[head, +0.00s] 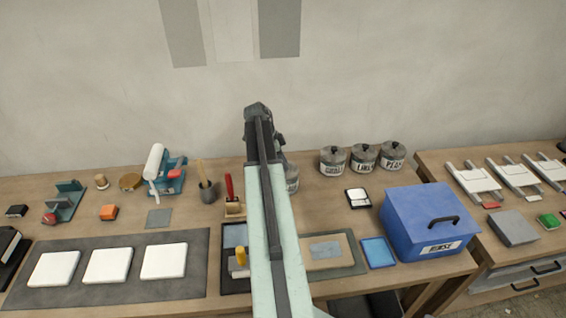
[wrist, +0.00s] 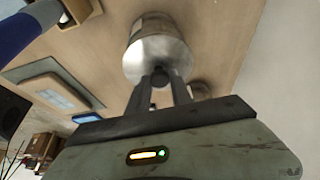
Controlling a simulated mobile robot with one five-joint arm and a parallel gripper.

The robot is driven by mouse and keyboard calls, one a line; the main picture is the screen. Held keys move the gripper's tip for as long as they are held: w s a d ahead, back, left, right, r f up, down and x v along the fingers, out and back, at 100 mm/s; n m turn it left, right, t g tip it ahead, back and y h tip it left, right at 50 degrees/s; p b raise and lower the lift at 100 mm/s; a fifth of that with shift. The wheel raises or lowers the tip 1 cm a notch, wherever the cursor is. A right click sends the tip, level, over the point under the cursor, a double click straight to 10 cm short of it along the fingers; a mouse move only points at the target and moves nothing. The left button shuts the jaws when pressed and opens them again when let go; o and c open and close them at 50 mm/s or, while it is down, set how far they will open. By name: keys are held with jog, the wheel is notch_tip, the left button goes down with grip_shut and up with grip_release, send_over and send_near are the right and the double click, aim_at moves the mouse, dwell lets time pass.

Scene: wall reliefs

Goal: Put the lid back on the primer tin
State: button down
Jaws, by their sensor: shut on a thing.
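My gripper (wrist: 160,82) is shut on the dark knob (wrist: 159,75) of a round silvery lid (wrist: 158,54) in the wrist view. A tin body (wrist: 152,24) shows just beyond the lid, in line with it. I cannot tell whether the lid is seated on it or slightly apart. In the head view a grey tin (head: 292,180), likely the primer tin, is mostly hidden behind my arm. Its top and label cannot be made out. The gripper's fingertips and the lid are hidden by my arm there.
Several lidded, labelled tins (head: 364,157) stand to the right along the wall. A blue box (head: 428,222) and a small scale (head: 358,197) are right of my arm. A brush pot (head: 207,191) and a rack with a red-handled tool (head: 234,207) stand left.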

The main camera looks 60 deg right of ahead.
dwell(0.4)
jog(key=c, duration=1.1)
grip_release()
jog(key=o, duration=0.5)
notch_tip(320, 180, up, 7)
jog(key=p, duration=0.7)
jog(key=shift+d+r, duration=0.1)
grip_shut()
